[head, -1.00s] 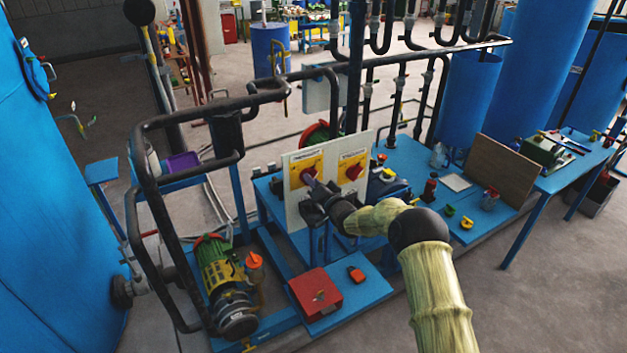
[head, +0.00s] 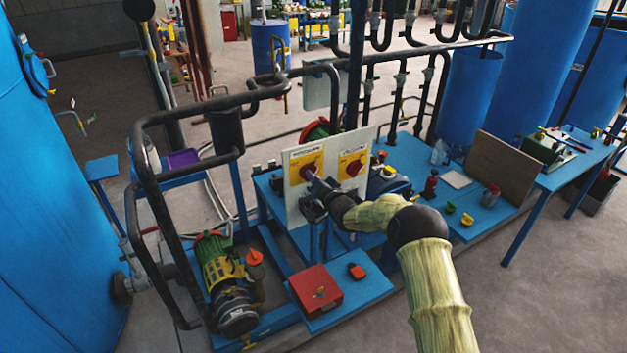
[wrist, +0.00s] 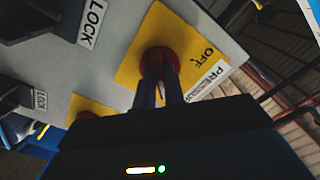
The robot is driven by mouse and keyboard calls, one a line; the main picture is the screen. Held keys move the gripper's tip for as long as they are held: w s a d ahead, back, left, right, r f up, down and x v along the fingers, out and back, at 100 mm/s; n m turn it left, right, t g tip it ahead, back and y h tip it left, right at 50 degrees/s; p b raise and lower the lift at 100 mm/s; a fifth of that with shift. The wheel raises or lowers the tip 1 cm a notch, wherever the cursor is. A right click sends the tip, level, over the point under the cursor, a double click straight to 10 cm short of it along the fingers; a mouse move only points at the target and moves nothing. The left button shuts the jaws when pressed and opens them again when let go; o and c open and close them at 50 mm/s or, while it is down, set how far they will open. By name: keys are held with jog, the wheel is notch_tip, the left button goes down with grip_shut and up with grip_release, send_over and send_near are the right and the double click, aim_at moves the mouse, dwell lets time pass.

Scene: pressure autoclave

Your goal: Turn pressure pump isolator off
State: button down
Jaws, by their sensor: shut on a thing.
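The pressure pump isolator is a red rotary knob (wrist: 160,62) on a yellow plate (wrist: 134,66). In the wrist view the plate carries the word OFF and a white label beginning "PRESSURE". In the head view this knob (head: 308,171) is the left of two on a pale upright panel (head: 293,207). My gripper (head: 317,184) reaches it from the front right. In the wrist view my gripper's fingers (wrist: 161,88) are shut on the knob. They hide part of it, so its exact pointer position cannot be told.
A second red knob (head: 352,168) on a yellow plate sits close to the right. Black pipe rails (head: 147,185) stand left of the panel. A red box (head: 316,291) and a green-yellow pump (head: 218,270) lie below. Grey floor is open at the lower right.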

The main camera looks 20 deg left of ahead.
jog(key=shift+f+b, duration=0.15)
jog(key=shift+b, duration=0.25)
jog(key=shift+n+b, duration=8.7)
jog(key=shift+b, duration=2.4)
jog(key=c, duration=1.5)
grip_release()
